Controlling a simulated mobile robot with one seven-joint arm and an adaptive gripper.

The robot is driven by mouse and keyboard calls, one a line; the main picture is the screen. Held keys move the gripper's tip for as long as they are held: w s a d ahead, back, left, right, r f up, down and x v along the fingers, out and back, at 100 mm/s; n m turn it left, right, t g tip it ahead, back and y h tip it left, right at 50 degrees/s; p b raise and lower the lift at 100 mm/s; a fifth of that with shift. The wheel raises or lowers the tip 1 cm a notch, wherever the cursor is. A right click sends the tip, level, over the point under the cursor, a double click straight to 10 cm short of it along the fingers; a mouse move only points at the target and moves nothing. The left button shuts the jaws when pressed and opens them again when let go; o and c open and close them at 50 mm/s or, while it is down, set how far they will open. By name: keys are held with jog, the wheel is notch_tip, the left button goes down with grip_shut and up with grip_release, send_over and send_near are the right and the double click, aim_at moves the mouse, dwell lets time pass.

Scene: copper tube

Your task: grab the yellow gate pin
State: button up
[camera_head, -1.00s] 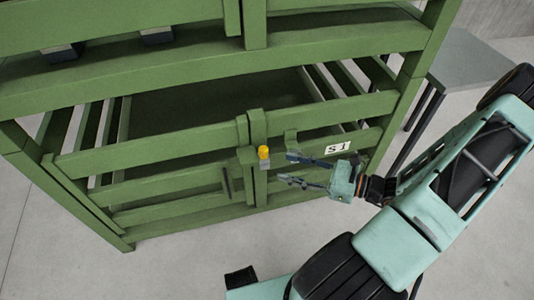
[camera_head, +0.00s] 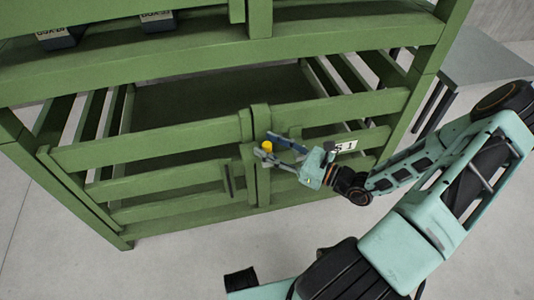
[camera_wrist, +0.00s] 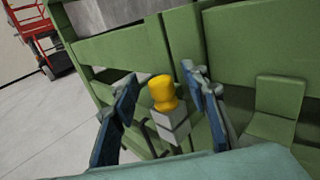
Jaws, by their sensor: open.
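The yellow gate pin (camera_head: 267,146) stands upright at the meeting edge of the two green gate halves. In the wrist view the pin (camera_wrist: 163,91) has a rounded yellow head above a pale grey block (camera_wrist: 171,122). My gripper (camera_head: 268,145) is open, with its fingers around the pin in the head view. In the wrist view the fingers of my gripper (camera_wrist: 167,88) lie left and right of the yellow head, with a gap on each side. The pin's lower part is hidden in the head view.
The green rack's gate (camera_head: 180,151) has horizontal rails and a central post (camera_head: 261,115) close to my fingers. A white label (camera_head: 345,146) sits on the right half. A grey table (camera_head: 480,65) stands at right. A red lift (camera_wrist: 42,35) shows far left in the wrist view.

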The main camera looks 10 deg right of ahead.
jog(key=shift+w+a, duration=0.35)
grip_shut()
jog(key=shift+r, duration=0.15)
